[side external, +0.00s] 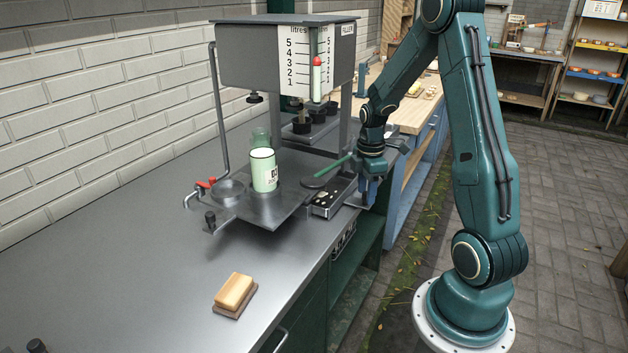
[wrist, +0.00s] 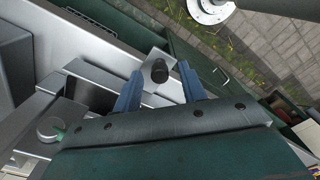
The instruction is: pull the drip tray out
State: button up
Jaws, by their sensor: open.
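My gripper (side external: 369,196) is at the right side of the filler, low by the bench's front edge. In the wrist view my gripper (wrist: 160,71) has its two blue fingers apart. A black knob (wrist: 159,70) shows between them, with a visible gap on each side. The knob stands on a small grey metal plate (wrist: 150,88), which looks like the drip tray's front end. Whether the fingers reach down to the knob's height I cannot tell. In the side view the fingers hide the knob, and a grey edge (side external: 353,201) shows beside them.
The filler (side external: 250,55) stands on the metal bench (side external: 130,250). A pale green can (side external: 264,171) sits on its platform. A black control box (side external: 327,202) with buttons is left of my gripper. Paved floor is clear beyond the bench edge.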

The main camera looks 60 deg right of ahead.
grip_shut()
jog(key=s, duration=1.3)
jog(key=shift+s, duration=0.4)
jog(key=shift+d, duration=0.1)
grip_release()
jog(key=shift+r, duration=0.2)
